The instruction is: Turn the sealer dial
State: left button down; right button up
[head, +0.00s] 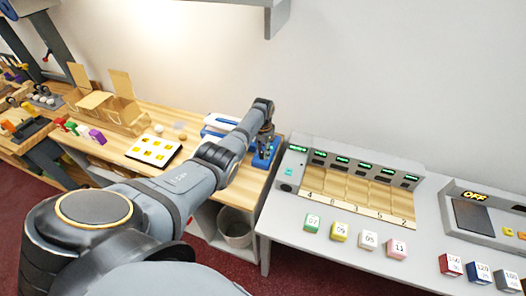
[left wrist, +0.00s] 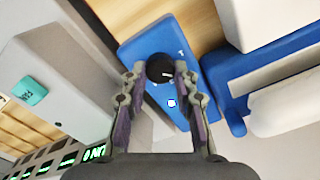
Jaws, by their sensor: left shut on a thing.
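The sealer dial (left wrist: 159,67) is a round black knob with a pale mark, on a blue plate (left wrist: 140,48) in the left wrist view. My left gripper (left wrist: 160,72) is shut on the dial, with one fingertip on each side of it. In the head view the left gripper (head: 265,140) points down over the blue device (head: 273,150) at the right end of the wooden counter, and the dial is hidden there. A white and blue machine (head: 222,122) stands just left of it. My right gripper is not in view.
A grey console (head: 290,172) with green displays and numbered slots stands right of the blue device. Coloured numbered blocks (head: 339,232) line its front. A white tray with yellow squares (head: 153,150) lies on the wooden counter. A bin (head: 235,228) stands below.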

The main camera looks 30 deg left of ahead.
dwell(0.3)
pick_arm(q)
jog(key=c, duration=1)
grip_release()
jog(key=shift+r, duration=0.1)
notch_tip(320, 180, up, 12)
jog(key=shift+f, duration=0.1)
